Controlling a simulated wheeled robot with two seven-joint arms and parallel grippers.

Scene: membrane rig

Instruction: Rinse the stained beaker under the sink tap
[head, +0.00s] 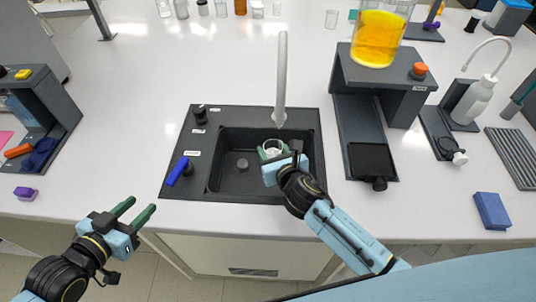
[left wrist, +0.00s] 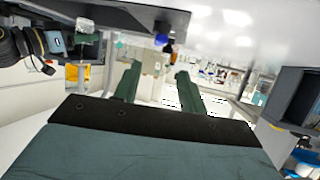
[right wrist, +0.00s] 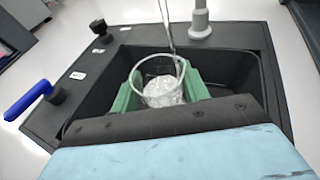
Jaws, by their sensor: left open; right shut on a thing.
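My right gripper (head: 273,152) is shut on the clear glass beaker (right wrist: 161,85) and holds it inside the black sink (head: 226,171), below the tap (head: 281,80). In the right wrist view a thin stream of water (right wrist: 167,28) comes down to the beaker, and the beaker has clear, rippled content. I cannot make out a stain on it. A lever with a blue handle (head: 178,171) and a black knob (head: 200,116) sit on the sink's left rim. My left gripper (head: 139,211) is open and empty, in front of the counter's edge at the lower left.
A dark stand (head: 387,82) with a beaker of yellow liquid (head: 379,38) is right of the sink. A wash bottle (head: 474,100) and a blue block (head: 491,210) are farther right.

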